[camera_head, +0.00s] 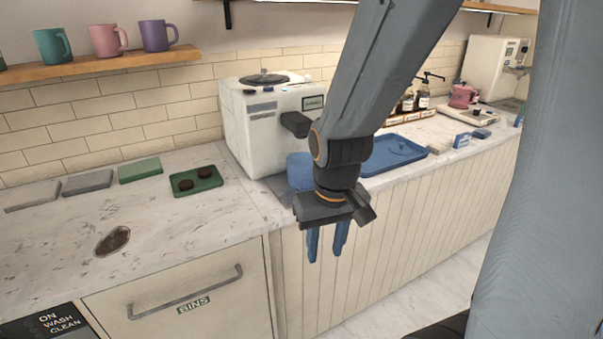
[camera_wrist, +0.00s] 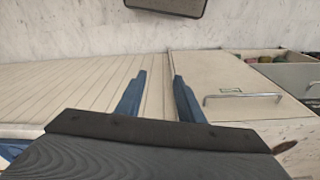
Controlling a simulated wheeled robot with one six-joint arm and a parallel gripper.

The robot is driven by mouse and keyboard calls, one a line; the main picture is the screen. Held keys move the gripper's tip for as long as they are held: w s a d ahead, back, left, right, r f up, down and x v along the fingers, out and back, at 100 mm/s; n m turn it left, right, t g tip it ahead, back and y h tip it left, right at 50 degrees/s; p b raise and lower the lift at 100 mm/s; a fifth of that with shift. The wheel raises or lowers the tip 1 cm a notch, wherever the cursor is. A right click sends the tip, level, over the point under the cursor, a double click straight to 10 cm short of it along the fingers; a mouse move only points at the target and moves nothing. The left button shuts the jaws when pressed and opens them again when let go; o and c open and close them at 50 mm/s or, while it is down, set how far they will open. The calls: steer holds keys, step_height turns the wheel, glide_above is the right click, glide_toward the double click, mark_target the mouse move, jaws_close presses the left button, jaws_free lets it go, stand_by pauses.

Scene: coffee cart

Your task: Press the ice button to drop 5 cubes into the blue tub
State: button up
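A white box-shaped machine (camera_head: 250,135) stands on the counter in the head view, with a small dark-framed label (camera_head: 313,103) on its front. The blue tub (camera_head: 298,170) sits at the machine's front, partly hidden behind my arm. I cannot make out the ice button, and I see no cubes. My gripper (camera_head: 327,251) hangs in front of the counter's edge, nearer than the tub, with its two blue fingers pointing down. The fingers are apart with nothing between them; the wrist view shows the same gap (camera_wrist: 158,78).
A blue tray (camera_head: 392,155) lies right of my arm, with bottles (camera_head: 422,97) behind it. A green tray (camera_head: 196,181) with two dark pucks lies left of the machine. Mugs (camera_head: 105,40) stand on a shelf. A drawer handle (camera_head: 187,295) juts from the counter's front.

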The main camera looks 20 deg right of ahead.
jaws_close()
stand_by(1.9)
